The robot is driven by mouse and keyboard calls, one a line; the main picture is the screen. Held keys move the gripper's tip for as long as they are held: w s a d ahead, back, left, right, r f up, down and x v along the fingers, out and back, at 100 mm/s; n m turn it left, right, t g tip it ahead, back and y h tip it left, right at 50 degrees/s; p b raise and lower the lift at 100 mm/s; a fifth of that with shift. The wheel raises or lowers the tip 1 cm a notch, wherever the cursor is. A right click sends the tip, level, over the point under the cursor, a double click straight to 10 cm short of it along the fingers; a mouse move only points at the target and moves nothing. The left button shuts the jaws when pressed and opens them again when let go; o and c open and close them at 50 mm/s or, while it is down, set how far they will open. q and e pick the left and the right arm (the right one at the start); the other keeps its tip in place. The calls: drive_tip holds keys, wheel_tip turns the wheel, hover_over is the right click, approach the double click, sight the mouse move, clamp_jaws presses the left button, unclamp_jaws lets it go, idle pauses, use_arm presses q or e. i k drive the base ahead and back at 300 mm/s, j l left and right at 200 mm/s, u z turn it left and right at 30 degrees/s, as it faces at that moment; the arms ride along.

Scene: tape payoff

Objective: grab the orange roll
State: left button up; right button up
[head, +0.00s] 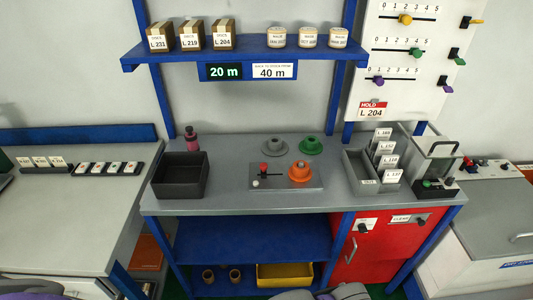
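The orange roll (299,172) sits at the right end of a flat grey plate (270,184) on the grey workbench. It has a wide base and a narrower raised centre. A small red-topped knob (264,169) stands on the same plate to its left. Neither of my grippers shows in the head view. Only rounded grey parts, likely mine, show along the bottom edge. Nothing is touching the orange roll except the plate under it.
A grey spool (275,147) and a green spool (311,145) lie behind the plate. A black bin (181,176) stands left, a card holder (362,182) and clear-sided box (435,160) right. A blue shelf (245,51) hangs above. Bench in front of the plate is clear.

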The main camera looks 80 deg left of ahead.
sight(296, 174)
drive_tip(key=u, duration=2.35)
